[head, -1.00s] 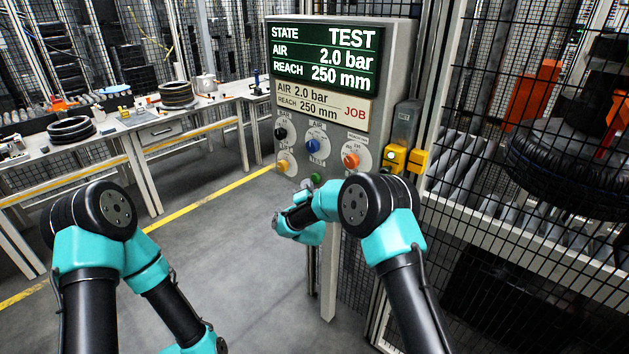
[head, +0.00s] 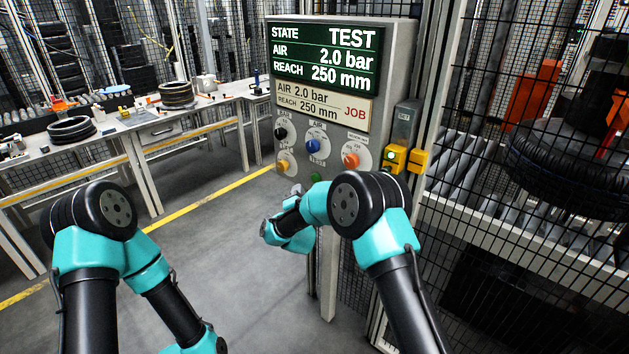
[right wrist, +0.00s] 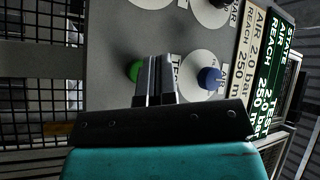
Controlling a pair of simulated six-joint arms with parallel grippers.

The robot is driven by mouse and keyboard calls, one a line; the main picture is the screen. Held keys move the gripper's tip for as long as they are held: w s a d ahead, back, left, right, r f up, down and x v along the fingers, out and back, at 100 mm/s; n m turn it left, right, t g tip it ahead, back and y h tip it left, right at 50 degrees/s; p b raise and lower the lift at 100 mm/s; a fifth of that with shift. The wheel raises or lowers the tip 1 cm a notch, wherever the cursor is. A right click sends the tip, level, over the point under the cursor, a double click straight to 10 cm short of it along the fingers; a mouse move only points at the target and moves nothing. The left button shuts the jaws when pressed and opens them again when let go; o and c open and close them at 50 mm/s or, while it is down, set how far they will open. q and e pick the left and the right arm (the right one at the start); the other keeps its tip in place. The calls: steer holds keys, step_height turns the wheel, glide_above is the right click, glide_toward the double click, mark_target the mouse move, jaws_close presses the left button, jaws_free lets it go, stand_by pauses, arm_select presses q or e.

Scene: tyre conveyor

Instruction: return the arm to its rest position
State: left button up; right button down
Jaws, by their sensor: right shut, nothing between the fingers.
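My right gripper (head: 295,190) is in front of the lower part of the control panel (head: 397,65), partly hidden by my right arm. In the right wrist view its two fingers (right wrist: 155,72) are shut together with nothing between them. They point toward the panel face, between the green button (right wrist: 133,70) and the blue knob (right wrist: 209,78). In the head view the green button (head: 316,177) shows just right of the gripper, apart from it. My left arm is folded at the left, and its gripper is out of view below.
The display (head: 325,57) reads TEST, 2.0 bar, 250 mm. The job card (head: 322,105) reads 2.0 bar, 250 mm. A mesh fence and a tyre (head: 565,165) on rollers stand at right. A workbench (head: 150,128) is at back left. The floor between is clear.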

steer(key=shift+s+a, duration=0.3)
steer(key=shift+s, duration=0.05)
steer(key=s+d+f+n+g+y, duration=0.1)
steer(key=s+d+f+n+g, duration=0.15)
steer(key=s+d+f, duration=0.4)
steer(key=s+d+f+n+g+y, duration=0.15)
steer(key=s+d+f+g, duration=0.25)
steer(key=f, duration=0.5)
steer(key=s+d+f+n+g, duration=0.2)
steer(key=s+d+f+g, duration=0.25)
steer(key=f, duration=0.35)
steer(key=s+d+f+n+g, duration=0.1)
steer(key=s+d+f+g, duration=0.1)
steer(key=s, duration=0.8)
steer(key=s+d+f+n+g+y, duration=0.1)
steer(key=s+d+g, duration=0.3)
steer(key=s, duration=0.5)
steer(key=s+d+f+n+g, duration=0.1)
steer(key=s+d+f+g, duration=0.1)
steer(key=s, duration=0.8)
steer(key=shift+s+d+f+n+g, duration=0.3)
steer(key=shift+d+f+n+g, duration=0.15)
steer(key=shift+f, duration=0.3)
stand_by(1.7)
